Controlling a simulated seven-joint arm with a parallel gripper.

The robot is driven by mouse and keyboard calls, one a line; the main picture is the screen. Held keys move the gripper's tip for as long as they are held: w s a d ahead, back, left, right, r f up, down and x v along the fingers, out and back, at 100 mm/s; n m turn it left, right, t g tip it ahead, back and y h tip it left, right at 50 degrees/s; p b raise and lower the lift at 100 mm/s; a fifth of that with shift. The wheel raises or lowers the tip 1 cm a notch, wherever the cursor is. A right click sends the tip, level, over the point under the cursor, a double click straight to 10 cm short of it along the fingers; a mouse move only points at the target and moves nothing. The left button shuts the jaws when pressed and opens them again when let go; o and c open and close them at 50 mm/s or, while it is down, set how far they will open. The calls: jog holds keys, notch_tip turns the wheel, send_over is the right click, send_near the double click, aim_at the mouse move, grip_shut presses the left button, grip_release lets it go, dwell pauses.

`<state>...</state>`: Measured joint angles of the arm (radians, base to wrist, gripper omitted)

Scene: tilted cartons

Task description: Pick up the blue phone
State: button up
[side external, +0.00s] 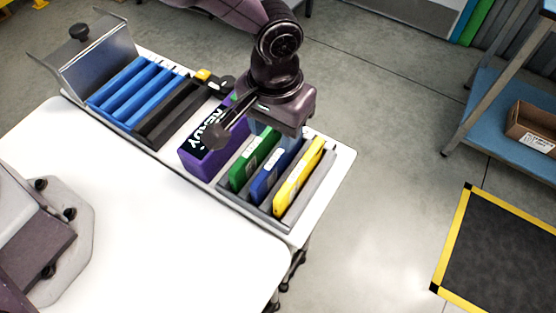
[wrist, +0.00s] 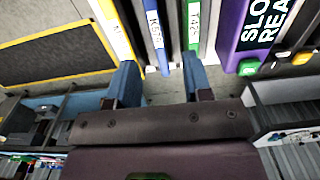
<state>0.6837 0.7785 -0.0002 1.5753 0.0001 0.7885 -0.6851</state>
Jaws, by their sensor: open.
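The blue phone (side external: 270,178) is a thin, tilted slab with a white label. It stands in a grey slotted holder (side external: 318,190), between a green one (side external: 246,168) and a yellow one (side external: 299,178). In the wrist view the blue phone (wrist: 157,38) shows edge-on, with the yellow one (wrist: 112,32) left and the green one (wrist: 192,25) right. My gripper (side external: 274,136) is above the holder's back part. In the wrist view my gripper (wrist: 160,82) has its two blue fingers apart, with nothing held between them. The blue phone's edge lies between their lines, beyond the tips.
A purple box (side external: 196,160) with a lettered black top stands beside the holder. Black and blue slabs (side external: 130,88) fill the rack further left, near a metal bracket (side external: 95,65). The white table (side external: 150,220) in front is largely clear.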

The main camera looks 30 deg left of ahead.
aim_at(278, 154)
jog(key=shift+w+d+f, duration=0.1)
jog(key=shift+d+f, duration=0.05)
jog(key=shift+f, duration=3.05)
jog(key=shift+c, duration=0.3)
grip_shut()
